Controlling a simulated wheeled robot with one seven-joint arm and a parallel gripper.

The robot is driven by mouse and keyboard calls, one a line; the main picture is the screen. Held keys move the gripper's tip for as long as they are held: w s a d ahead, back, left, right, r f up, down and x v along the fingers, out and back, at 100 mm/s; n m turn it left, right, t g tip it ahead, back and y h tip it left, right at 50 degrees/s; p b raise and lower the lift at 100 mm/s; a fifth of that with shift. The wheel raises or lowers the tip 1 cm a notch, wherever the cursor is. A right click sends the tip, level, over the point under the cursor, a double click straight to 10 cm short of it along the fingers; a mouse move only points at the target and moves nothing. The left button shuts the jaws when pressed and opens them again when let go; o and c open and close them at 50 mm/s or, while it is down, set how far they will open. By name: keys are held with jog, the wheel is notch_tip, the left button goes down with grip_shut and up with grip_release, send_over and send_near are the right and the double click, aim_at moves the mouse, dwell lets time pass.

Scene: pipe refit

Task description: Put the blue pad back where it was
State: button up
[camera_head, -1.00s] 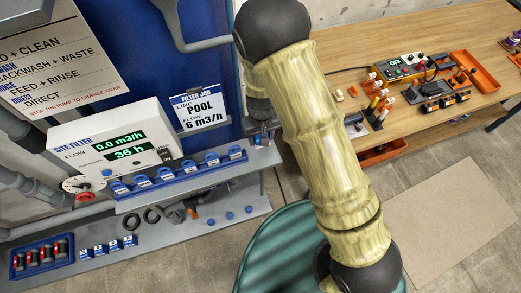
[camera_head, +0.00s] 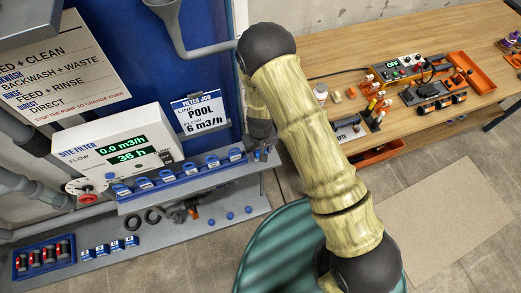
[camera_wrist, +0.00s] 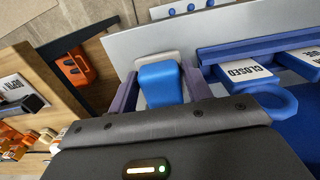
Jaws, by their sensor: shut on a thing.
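The blue pad (camera_wrist: 160,84) is a rounded blue piece between my two purple fingers in the wrist view, with a pale grey piece at its far end. My gripper (camera_wrist: 158,88) is shut on it. In the head view my gripper (camera_head: 262,150) is at the right end of the grey shelf (camera_head: 215,184), beside the row of blue tags. The pad is too small and covered there to make out clearly. I cannot tell whether it touches the shelf.
A blue rail (camera_head: 180,176) holds several tags, with a "CLOSED" tag (camera_wrist: 245,73) close to my right finger. The site filter box (camera_head: 118,150) stands behind it. A lower shelf (camera_head: 205,222) carries rings and small blue pieces. A wooden bench (camera_head: 400,50) is at right.

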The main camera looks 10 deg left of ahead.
jog(key=shift+f, duration=0.45)
jog(key=o, duration=0.6)
jog(key=shift+r, duration=0.1)
notch_tip(320, 180, up, 12)
jog(key=b, duration=0.3)
dwell(0.4)
